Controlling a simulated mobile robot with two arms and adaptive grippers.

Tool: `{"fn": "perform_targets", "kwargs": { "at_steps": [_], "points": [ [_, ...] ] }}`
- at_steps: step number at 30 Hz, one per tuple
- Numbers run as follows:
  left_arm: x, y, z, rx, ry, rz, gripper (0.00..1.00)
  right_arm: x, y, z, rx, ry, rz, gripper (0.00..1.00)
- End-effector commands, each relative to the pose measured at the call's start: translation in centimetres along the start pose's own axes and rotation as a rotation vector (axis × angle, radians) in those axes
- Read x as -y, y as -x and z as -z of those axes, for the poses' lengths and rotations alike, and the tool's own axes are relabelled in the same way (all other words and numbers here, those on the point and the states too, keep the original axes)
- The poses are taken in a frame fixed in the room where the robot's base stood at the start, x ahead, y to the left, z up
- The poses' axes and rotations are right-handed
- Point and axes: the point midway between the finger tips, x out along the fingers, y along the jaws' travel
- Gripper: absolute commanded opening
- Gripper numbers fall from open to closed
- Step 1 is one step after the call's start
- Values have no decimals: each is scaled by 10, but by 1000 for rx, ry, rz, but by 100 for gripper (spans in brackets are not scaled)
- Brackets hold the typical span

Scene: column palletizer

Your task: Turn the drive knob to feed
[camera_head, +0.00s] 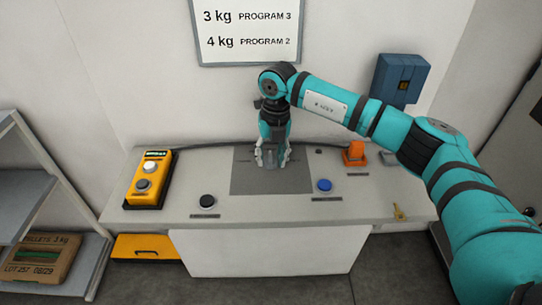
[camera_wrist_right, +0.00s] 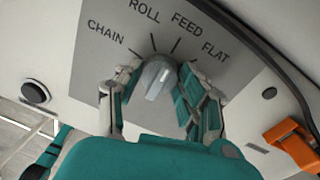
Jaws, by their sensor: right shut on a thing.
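The drive knob (camera_wrist_right: 158,78) is a grey, elongated handle on a dark grey panel (camera_wrist_right: 88,62) with the labels CHAIN, ROLL, FEED and FLAT. In the right wrist view its long axis leans slightly right of upright, roughly toward the FEED tick; its exact mark is hard to tell. My right gripper (camera_head: 272,158) reaches down onto the panel and is shut on the knob, one finger on each side. In the head view the knob (camera_head: 271,160) shows faintly between the fingers, and the labels are too small to read. My left gripper is not in view.
A black button (camera_head: 207,201) and a blue button (camera_head: 323,185) flank the panel. A yellow control box (camera_head: 149,180) stands at left on the counter, an orange part (camera_head: 354,153) and a small brass key-like piece (camera_head: 399,212) at right. A blue wall box (camera_head: 400,80) hangs behind my arm.

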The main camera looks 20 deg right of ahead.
Motion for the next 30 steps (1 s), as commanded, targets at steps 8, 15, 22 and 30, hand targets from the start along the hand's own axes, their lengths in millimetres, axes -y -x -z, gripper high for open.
{"fn": "perform_targets", "kwargs": {
  "at_steps": [8,15,22,30],
  "points": [
    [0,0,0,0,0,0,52,0,2,-1,3,0,-1,44],
    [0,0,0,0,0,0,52,0,1,0,2,0,0,62],
    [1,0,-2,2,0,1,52,0,5,-1,3,1,-1,62],
    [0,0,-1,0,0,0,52,0,48,-1,5,0,-1,62]
  ]
}}
